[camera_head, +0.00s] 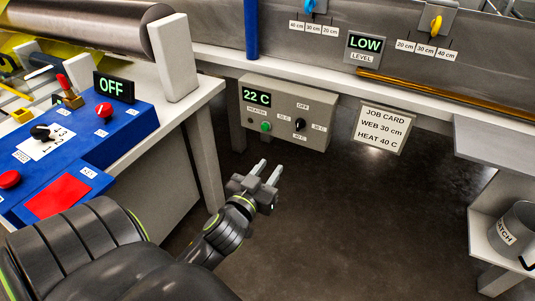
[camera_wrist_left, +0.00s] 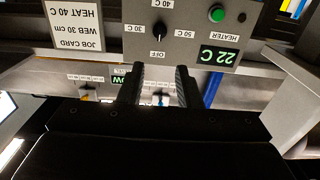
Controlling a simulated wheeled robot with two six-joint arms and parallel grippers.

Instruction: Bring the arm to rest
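My left arm comes in from the lower left in the head view. Its gripper (camera_head: 270,168) is in free air in front of and below the grey heater box (camera_head: 264,88). The two fingers stand apart with nothing between them. In the left wrist view, which is upside down, the left gripper (camera_wrist_left: 158,82) again has a gap between its fingers. The heater box (camera_wrist_left: 135,20) shows there with its black knob (camera_wrist_left: 160,50), green button (camera_wrist_left: 216,14) and "22 C" display (camera_wrist_left: 219,56). No contact with the box is visible. My right gripper is in neither view.
A blue control panel (camera_head: 125,125) with an "OFF" display (camera_head: 114,88) stands on the left bench. A job card (camera_head: 383,128) reads web 30 cm, heat 40 C. The level display (camera_head: 365,45) reads LOW. A catch bucket (camera_head: 508,235) stands at right. The floor (camera_head: 360,230) between is clear.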

